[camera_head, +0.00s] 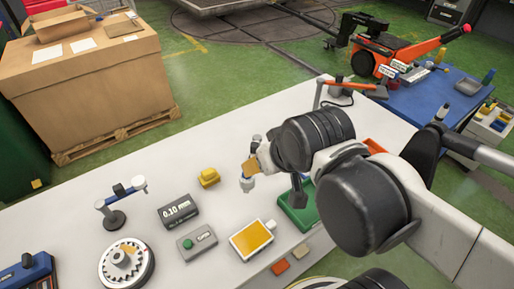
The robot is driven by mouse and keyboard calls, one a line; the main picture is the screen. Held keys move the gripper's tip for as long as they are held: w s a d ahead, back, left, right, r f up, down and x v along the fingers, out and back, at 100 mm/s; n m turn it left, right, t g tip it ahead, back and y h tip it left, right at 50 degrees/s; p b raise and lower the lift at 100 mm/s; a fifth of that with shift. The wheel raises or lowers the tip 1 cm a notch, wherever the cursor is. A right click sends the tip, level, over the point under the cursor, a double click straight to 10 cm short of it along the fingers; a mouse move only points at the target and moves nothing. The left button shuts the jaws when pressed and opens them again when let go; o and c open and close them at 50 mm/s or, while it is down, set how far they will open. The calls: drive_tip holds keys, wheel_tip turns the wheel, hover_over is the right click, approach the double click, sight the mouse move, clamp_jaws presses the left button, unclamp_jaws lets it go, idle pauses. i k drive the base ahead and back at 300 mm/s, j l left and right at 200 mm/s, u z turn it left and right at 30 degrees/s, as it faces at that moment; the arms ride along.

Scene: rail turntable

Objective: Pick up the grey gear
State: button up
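A small grey gear (121,259) appears to sit inside a pale toothed ring on a round white dish (144,276), at the lower left of the white table. A small red mark shows near it. My arm reaches in from the right over the table. My gripper (262,165) is partly hidden behind the black arm joint, near the table's middle. It is well to the right of the gear and apart from it. Its fingers cannot be made out clearly, so I cannot tell whether it is open or shut.
On the white table (75,235) are a small stand (115,217), a display reading 0.10 (178,210), a grey button box (197,243), a yellow block (209,177), a yellow-screened device (252,238) and a green tray (291,217). A pallet box (90,85) stands beyond.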

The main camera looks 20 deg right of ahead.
sight(121, 262)
drive_tip(key=u, duration=1.55)
drive_tip(key=k+l, duration=0.25)
drive_tip(key=l, duration=0.15)
drive_tip(key=k+l, duration=0.2)
drive_tip(key=l, duration=0.2)
drive_tip(key=k+l+u, duration=0.1)
drive_tip(key=k+l, duration=0.15)
drive_tip(key=l, duration=0.2)
